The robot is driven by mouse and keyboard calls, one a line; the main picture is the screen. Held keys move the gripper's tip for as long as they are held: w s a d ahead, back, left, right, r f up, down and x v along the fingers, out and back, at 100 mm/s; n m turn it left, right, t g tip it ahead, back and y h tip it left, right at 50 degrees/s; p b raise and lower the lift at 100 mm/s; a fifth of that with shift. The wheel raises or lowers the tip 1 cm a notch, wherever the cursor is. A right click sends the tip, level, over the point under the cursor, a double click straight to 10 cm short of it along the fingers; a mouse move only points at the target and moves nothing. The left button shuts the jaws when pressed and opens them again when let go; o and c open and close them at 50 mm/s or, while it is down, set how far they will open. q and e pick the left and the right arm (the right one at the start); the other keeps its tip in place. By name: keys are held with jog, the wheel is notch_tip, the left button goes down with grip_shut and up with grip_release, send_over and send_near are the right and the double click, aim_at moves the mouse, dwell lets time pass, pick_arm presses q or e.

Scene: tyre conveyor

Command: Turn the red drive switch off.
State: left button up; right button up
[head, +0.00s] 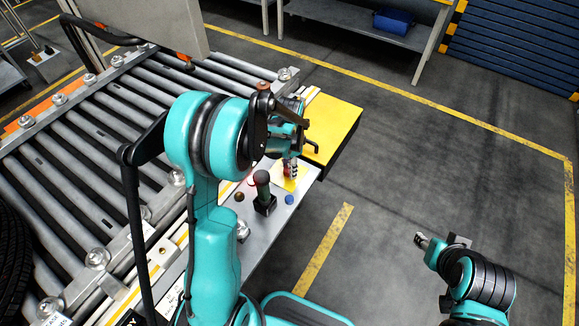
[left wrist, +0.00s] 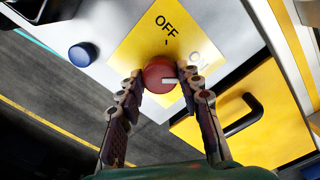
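The red drive switch (left wrist: 157,72) is a round knob on a yellow plate (left wrist: 130,50) marked OFF and ON. Its white pointer line points right in the left wrist view, on the ON side and away from the OFF label. My left gripper (left wrist: 160,76) is open, with one finger on each side of the knob; I cannot tell whether they touch it. In the head view, my left gripper (head: 290,170) is over the panel and hides the switch. My right gripper (head: 422,240) is over the floor at lower right, its fingers too small to judge.
The grey panel has a blue button (left wrist: 82,53), also in the head view (head: 289,199), and a dark joystick (head: 263,190) close by. A yellow box (head: 338,125) with a black handle (left wrist: 243,117) adjoins it. A roller conveyor (head: 80,140) lies left. Floor at right is clear.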

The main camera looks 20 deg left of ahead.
pick_arm(q)
jog(key=c, duration=0.3)
jog(key=shift+n, duration=0.4)
jog(key=n, duration=0.3)
jog(key=shift+n, duration=0.4)
jog(key=n, duration=0.4)
jog(key=shift+n, duration=0.3)
jog(key=n, duration=0.4)
jog(key=shift+b, duration=0.3)
jog(key=shift+n, duration=2.4)
